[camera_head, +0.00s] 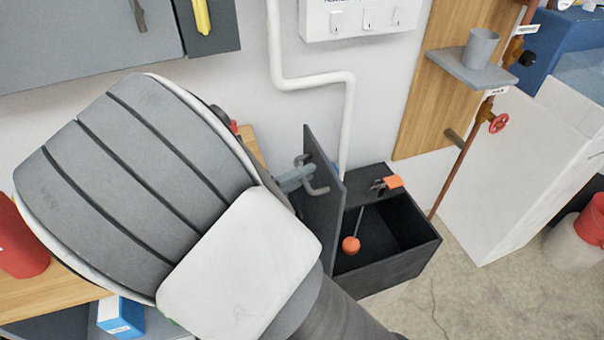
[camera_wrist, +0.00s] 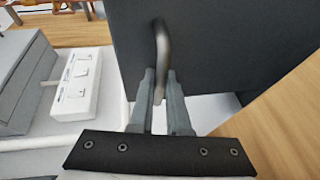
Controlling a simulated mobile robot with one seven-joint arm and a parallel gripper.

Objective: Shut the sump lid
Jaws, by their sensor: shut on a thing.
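The black sump box (camera_head: 405,252) stands on the floor against the wall, with its top open. Its dark lid (camera_head: 324,205) stands upright at the left side of the opening. An orange float (camera_head: 351,244) on a thin rod shows inside. My gripper (camera_head: 300,176) is at the lid's left face, shut on the lid handle, a curved grey bar. In the wrist view the two fingers of my gripper (camera_wrist: 160,90) close around the handle (camera_wrist: 160,50), and the lid (camera_wrist: 225,45) fills the background. My arm hides part of the lid's lower left.
A white pipe (camera_head: 347,120) runs down the wall behind the box. An orange-tipped part (camera_head: 392,182) sits at the box's back edge. A thin copper pipe with a red valve wheel (camera_head: 499,123) and a white panel (camera_head: 520,170) stand to the right. A wooden bench (camera_head: 60,290) is at left.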

